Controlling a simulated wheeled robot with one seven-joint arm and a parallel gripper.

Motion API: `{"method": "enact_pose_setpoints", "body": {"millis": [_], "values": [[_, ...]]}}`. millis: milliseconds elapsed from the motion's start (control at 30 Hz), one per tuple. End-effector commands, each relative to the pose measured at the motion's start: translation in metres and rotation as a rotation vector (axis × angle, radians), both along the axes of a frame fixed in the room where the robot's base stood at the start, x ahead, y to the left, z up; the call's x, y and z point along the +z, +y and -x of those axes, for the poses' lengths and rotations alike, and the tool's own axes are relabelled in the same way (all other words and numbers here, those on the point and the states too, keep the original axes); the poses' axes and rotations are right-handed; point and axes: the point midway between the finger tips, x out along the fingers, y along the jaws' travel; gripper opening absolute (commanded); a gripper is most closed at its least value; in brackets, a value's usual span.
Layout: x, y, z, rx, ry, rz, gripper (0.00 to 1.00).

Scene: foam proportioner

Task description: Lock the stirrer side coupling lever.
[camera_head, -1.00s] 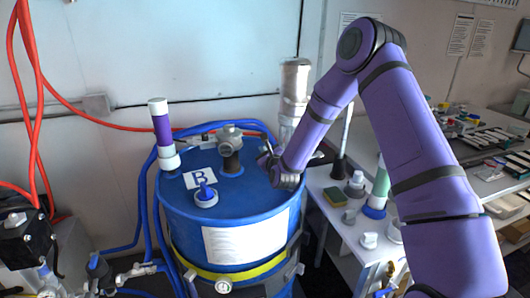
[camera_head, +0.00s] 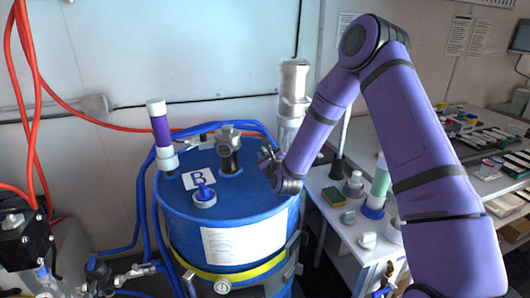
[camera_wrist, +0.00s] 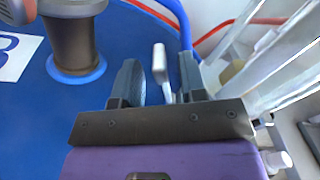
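The blue drum (camera_head: 180,222) carries a grey metal coupling fitting (camera_head: 229,140) on its lid, and the fitting's lower body (camera_wrist: 74,45) shows at the upper left in the wrist view. A light grey lever (camera_wrist: 161,72) stands between the two dark fingers of my gripper (camera_wrist: 160,80). Small gaps show on both sides of it, so the gripper appears open around the lever. In the head view my gripper (camera_head: 268,160) is over the right part of the lid, right of the fitting. The lever cannot be made out clearly there.
A purple and white tube (camera_head: 160,130) and a blue-and-white cap (camera_head: 204,196) stand on the lid. Blue hoses run behind the drum. A clear cylinder (camera_head: 292,95) rises behind my gripper. A side table (camera_head: 345,228) with bottles and a sponge stands at right.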

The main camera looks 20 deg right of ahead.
Motion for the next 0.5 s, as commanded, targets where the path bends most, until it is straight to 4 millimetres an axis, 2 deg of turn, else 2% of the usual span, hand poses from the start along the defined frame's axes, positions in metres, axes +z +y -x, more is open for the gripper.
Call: {"method": "enact_pose_setpoints", "body": {"millis": [100, 300, 500], "values": [[-0.001, -0.001, 0.024, 0.0, 0.004, 0.0, 0.38], [-0.001, 0.0, 0.059, 0.0, 0.002, 0.0, 0.38], [-0.001, 0.0, 0.077, 0.0, 0.001, 0.0, 0.38]]}}
